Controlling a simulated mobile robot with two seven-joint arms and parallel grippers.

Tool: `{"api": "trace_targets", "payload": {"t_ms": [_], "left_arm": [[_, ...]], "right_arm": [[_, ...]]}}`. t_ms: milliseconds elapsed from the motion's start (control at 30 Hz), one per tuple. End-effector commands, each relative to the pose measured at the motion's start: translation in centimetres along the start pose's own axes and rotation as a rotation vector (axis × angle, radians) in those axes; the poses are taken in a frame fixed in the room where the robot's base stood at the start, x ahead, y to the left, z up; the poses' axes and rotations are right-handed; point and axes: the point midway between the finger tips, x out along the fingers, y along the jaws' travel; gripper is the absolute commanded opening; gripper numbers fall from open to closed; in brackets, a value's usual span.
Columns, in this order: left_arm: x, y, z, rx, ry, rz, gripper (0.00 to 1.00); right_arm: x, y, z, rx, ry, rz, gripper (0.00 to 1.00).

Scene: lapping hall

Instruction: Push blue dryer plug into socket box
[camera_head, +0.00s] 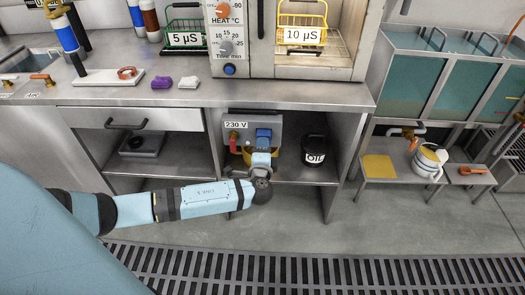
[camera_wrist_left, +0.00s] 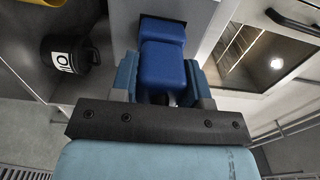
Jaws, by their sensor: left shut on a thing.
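The blue dryer plug (camera_head: 264,135) is in front of the grey socket box (camera_head: 290,125), which stands in the open shelf under the counter and bears a 230 V label. My left gripper (camera_head: 262,156) reaches in from the left and is shut on the plug. The left wrist view shows the blue plug (camera_wrist_left: 163,62) between the two fingers of my left gripper (camera_wrist_left: 165,85), its far end against or close to a grey surface. I cannot tell how far the plug sits in the box. My right gripper is not in view.
A black OIL can (camera_head: 315,150) stands right of the socket box; a red part (camera_head: 233,137) is at its left. The counter edge (camera_head: 300,101) overhangs the shelf. A grey divider (camera_head: 340,165) bounds it at right. A low stool (camera_head: 378,167) stands farther right.

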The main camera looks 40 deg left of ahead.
Motion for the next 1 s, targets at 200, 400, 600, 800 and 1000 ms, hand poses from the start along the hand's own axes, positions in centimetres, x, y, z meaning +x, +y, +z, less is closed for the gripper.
{"api": "trace_targets", "payload": {"t_ms": [200,400,600,800,1000], "left_arm": [[0.6,0.0,0.0,-0.001,-0.002,-0.001,0.12],[1.1,0.0,0.0,-0.001,-0.002,-0.001,0.12],[1.6,0.1,0.0,-0.001,-0.001,-0.001,0.12],[2.1,0.1,0.0,-0.001,-0.001,-0.001,0.12],[2.6,0.1,0.0,-0.001,-0.002,-0.001,0.12]], "right_arm": [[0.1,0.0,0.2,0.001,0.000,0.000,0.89],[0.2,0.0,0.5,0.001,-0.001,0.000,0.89],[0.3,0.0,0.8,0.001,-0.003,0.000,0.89],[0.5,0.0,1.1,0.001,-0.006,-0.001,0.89],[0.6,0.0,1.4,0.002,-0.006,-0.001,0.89]]}}
